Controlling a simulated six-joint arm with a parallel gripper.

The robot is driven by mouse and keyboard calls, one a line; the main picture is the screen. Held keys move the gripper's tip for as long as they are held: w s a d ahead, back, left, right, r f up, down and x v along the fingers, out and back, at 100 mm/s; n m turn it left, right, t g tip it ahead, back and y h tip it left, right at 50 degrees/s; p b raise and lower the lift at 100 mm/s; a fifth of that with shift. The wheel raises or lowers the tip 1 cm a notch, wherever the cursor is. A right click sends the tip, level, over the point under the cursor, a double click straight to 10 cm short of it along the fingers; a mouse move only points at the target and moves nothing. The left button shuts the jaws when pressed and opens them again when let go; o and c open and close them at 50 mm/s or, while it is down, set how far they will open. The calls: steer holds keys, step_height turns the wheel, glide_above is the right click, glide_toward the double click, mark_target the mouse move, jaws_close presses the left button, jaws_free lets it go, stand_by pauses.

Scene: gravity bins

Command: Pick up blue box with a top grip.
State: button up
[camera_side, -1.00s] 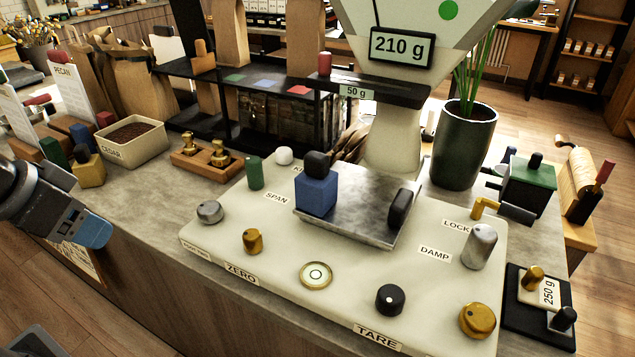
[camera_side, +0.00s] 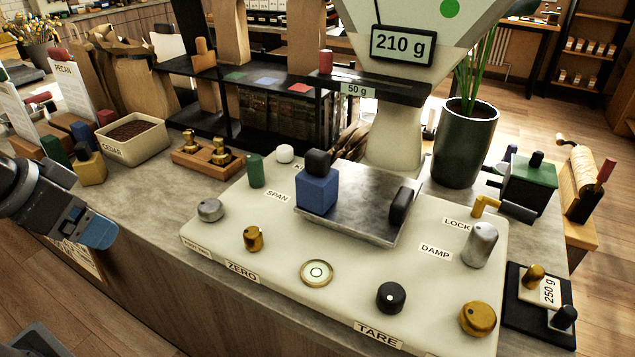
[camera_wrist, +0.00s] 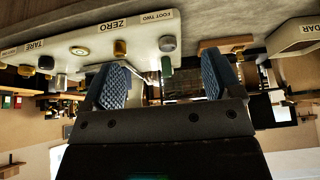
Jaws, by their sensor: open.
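The blue box (camera_side: 317,194) has a dark grey knob (camera_side: 317,162) on top and sits upright at the left end of the metal weighing pan (camera_side: 370,225). A black knob (camera_side: 401,206) stands at the pan's right end. My gripper (camera_side: 100,233) is at the far left in the side view, in front of the counter edge and well apart from the box. The wrist view shows its two blue ridged fingers (camera_wrist: 162,85) spread with nothing between them. The wrist picture is upside down, and I cannot make out the blue box in it.
The scale body (camera_side: 280,240) carries several knobs, including green (camera_side: 255,171), grey (camera_side: 210,209) and brass (camera_side: 252,238). A CEDAR bin (camera_side: 130,140) and a brass-weight tray (camera_side: 203,155) stand behind left. A shelf arm (camera_side: 375,88) overhangs behind the pan.

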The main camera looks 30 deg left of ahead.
steer(key=shift+o, duration=0.7)
steer(key=shift+r, duration=0.1)
